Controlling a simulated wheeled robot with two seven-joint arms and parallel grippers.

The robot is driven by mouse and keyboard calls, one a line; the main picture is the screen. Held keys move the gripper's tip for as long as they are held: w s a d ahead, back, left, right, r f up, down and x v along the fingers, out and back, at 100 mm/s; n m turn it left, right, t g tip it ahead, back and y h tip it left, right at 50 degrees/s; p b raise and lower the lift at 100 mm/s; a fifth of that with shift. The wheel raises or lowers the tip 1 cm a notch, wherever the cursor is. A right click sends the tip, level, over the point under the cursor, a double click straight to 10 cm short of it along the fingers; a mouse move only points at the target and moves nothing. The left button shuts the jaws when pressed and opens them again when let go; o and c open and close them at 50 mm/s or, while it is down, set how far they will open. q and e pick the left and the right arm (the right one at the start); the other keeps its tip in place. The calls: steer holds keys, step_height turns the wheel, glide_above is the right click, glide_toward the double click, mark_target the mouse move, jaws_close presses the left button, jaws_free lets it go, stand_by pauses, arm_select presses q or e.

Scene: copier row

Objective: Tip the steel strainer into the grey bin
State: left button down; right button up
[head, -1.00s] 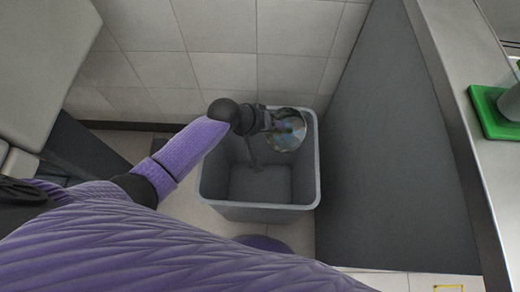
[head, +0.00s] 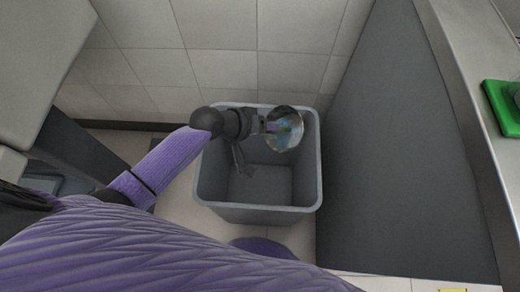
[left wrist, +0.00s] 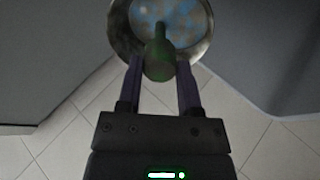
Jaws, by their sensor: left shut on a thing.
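The steel strainer (head: 285,112) is a round, shiny bowl over the upper right part of the grey bin (head: 262,213). Bluish and brownish patches show inside it; I cannot tell whether these are contents. My left gripper (head: 259,125) is above the bin, shut on the strainer's handle. In the left wrist view the green handle (left wrist: 159,62) sits between the fingers of the gripper (left wrist: 160,75), and the steel rim (left wrist: 122,28) is partly cut off at the top. The bin is open, and the part of its floor that shows looks bare. My right gripper is out of view.
A tall grey panel (head: 400,170) stands close to the bin's right, under a steel counter (head: 465,70) with a green object (head: 503,105) at the picture's edge. A tiled wall (head: 225,45) is behind the bin. A grey machine (head: 40,60) stands at left.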

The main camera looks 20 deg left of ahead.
arm_select(q)
steer(key=shift+s+a+f+b, duration=0.15)
steer(key=shift+s+a+b, duration=0.05)
steer(key=shift+b, duration=0.45)
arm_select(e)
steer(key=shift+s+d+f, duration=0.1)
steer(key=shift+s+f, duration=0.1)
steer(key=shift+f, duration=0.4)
arm_select(q)
steer(key=shift+s+a+t+h+b, duration=0.3)
steer(key=shift+t+h+b, duration=0.3)
steer(key=shift+b, duration=0.45)
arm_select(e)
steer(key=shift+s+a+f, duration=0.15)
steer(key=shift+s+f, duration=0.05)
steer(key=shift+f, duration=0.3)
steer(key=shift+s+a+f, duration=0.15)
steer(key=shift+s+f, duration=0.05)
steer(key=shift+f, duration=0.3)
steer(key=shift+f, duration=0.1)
